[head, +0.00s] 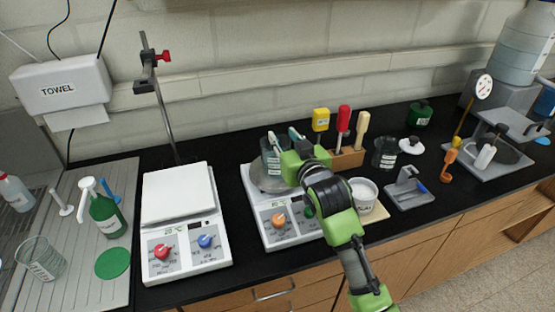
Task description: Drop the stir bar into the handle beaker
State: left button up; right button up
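My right gripper (282,137) reaches in from the lower right, over the right-hand hot plate (277,238). Its two fingertips look apart, with nothing visible between them. They are at the upper part of a clear beaker (270,166) standing on that plate; the gripper partly covers this beaker, and I cannot tell whether they touch it. Another beaker (385,154) stands right of the tool block, and a third beaker (40,259) stands at the far left. I cannot tell which is the handle beaker. I cannot make out the stir bar. My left gripper is not in view.
A second hot plate (183,240) stands left, before a clamp stand (163,110). A wooden block (347,159) with upright handles is behind my gripper. A white bowl (363,190) and grey holder (408,190) are to its right. A green bottle (105,212) stands left.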

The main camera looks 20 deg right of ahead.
jog(key=s+r, duration=0.1)
jog(key=s, duration=1.1)
jog(key=shift+d+r, duration=0.2)
jog(key=shift+r, duration=0.2)
